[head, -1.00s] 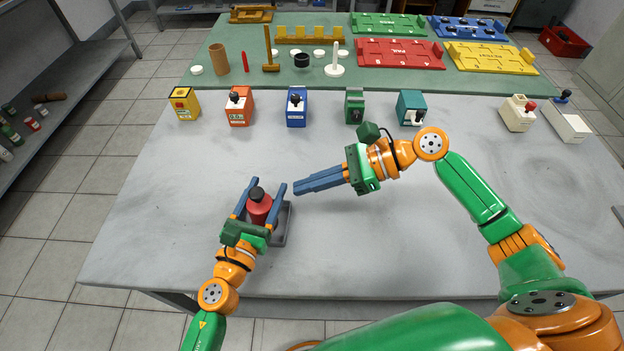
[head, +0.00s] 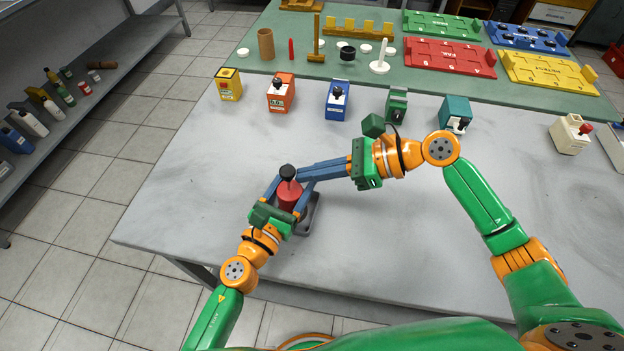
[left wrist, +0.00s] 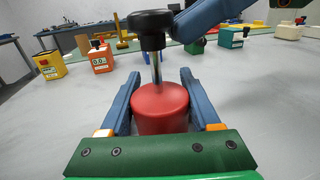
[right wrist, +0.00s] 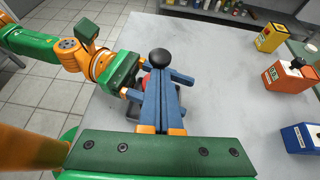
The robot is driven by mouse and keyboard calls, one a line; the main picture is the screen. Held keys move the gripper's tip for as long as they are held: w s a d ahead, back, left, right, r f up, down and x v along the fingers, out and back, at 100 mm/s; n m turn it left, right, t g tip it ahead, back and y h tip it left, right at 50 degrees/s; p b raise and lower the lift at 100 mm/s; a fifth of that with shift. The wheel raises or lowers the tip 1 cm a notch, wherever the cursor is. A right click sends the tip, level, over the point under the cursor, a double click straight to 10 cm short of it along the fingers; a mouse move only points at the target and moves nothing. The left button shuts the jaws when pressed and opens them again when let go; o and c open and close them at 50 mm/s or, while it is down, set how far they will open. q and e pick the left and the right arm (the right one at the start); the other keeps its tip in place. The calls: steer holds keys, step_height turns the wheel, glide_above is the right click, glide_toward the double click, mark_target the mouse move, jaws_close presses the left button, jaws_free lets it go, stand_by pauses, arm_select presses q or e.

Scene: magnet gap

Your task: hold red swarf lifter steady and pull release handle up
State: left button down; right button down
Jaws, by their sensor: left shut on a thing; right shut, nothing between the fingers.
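The red swarf lifter (head: 289,196) stands upright at the left of the grey table. Its black release handle knob (head: 288,172) sits above the red body on a bare metal stem (left wrist: 156,67). My left gripper (head: 284,190) is shut on the red body, one blue finger on each side. My right gripper (head: 301,173) is shut and empty, its fingertips close beside the black knob (right wrist: 160,57). Whether they touch the knob or reach under it, I cannot tell. The far side of the lifter is hidden.
A dark grey tray (head: 306,222) lies under the lifter. A row of small boxes, among them yellow (head: 228,84), orange (head: 281,95) and blue (head: 337,103), stands farther back. The table around the lifter and toward the front is clear.

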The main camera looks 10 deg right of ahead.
steer(key=shift+r, duration=0.45)
steer(key=v, duration=1)
arm_select(q)
steer(key=shift+c, duration=0.2)
jaws_free()
